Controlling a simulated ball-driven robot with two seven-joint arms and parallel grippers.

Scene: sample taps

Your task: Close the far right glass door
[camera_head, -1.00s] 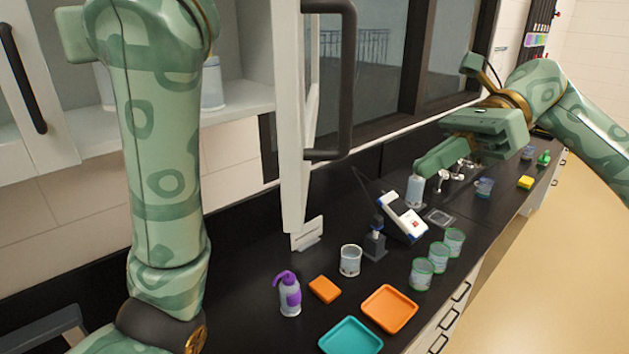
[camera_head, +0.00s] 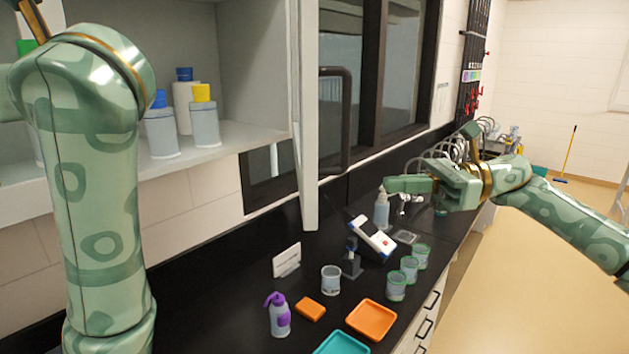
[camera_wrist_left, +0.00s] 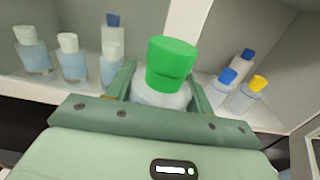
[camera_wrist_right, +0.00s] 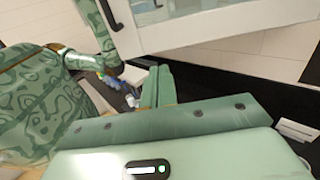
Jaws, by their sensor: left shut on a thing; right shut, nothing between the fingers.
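The glass door (camera_head: 308,110) stands open at the right end of the wall cabinet, seen nearly edge-on in the head view. Its black bar handle (camera_head: 345,120) faces right. My right gripper (camera_head: 388,185) is shut and empty, right of the handle and lower in the picture, over the counter. Its closed fingers (camera_wrist_right: 158,86) show in the right wrist view, below a white-framed door panel (camera_wrist_right: 195,32). My left gripper (camera_wrist_left: 160,85) is shut on a green-capped bottle (camera_wrist_left: 162,97) in front of the shelf. In the head view the left gripper is mostly cut off.
Blue- and yellow-capped bottles (camera_head: 204,118) stand on the open shelf (camera_head: 235,138). On the black counter are a white-and-blue device (camera_head: 371,236), several beakers (camera_head: 397,286), a purple-topped bottle (camera_head: 279,315) and an orange tray (camera_head: 371,318). Open floor lies at right.

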